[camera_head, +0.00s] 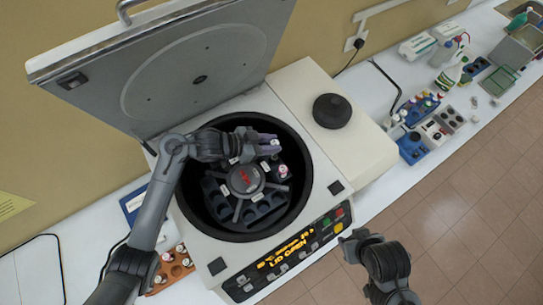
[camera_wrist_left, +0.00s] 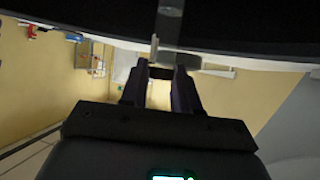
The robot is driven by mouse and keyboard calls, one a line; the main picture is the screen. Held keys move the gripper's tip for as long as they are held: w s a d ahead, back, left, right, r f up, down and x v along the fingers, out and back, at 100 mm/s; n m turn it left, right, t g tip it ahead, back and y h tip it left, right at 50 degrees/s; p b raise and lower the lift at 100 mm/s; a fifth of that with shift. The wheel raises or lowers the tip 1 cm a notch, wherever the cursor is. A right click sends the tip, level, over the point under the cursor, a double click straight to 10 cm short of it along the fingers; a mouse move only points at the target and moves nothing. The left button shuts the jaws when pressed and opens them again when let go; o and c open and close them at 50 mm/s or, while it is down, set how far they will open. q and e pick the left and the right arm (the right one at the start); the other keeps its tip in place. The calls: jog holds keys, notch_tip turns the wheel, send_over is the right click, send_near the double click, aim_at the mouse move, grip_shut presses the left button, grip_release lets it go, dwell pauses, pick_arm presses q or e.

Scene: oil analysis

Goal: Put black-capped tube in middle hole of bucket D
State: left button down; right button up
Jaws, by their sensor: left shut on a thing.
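My left gripper (camera_head: 270,146) reaches into the open centrifuge bowl, over the far side of the rotor (camera_head: 244,180). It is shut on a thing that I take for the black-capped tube. The tube is mostly hidden by the fingers in the head view. In the left wrist view a small dark piece (camera_wrist_left: 161,73) shows between the fingertips. The rotor carries dark buckets with holes (camera_head: 257,211) around a red-marked hub. Their letters are too small to read, so I cannot tell which is bucket D. My right gripper (camera_head: 351,242) hangs in front of the centrifuge, apart from it.
The raised lid (camera_head: 195,75) stands behind the bowl, and the bowl's rim (camera_head: 308,190) surrounds the left hand. An orange rack with tubes (camera_head: 170,268) is at the lower left. Blue racks and bottles (camera_head: 452,72) fill the bench at the right.

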pick_arm(q)
notch_tip(320, 180, down, 9)
jog(key=b, duration=0.7)
jog(key=shift+r, duration=0.2)
jog(key=shift+f, duration=0.1)
jog(key=shift+f+b, duration=0.15)
jog(key=shift+b, duration=0.15)
jog(key=c, duration=1.1)
grip_release()
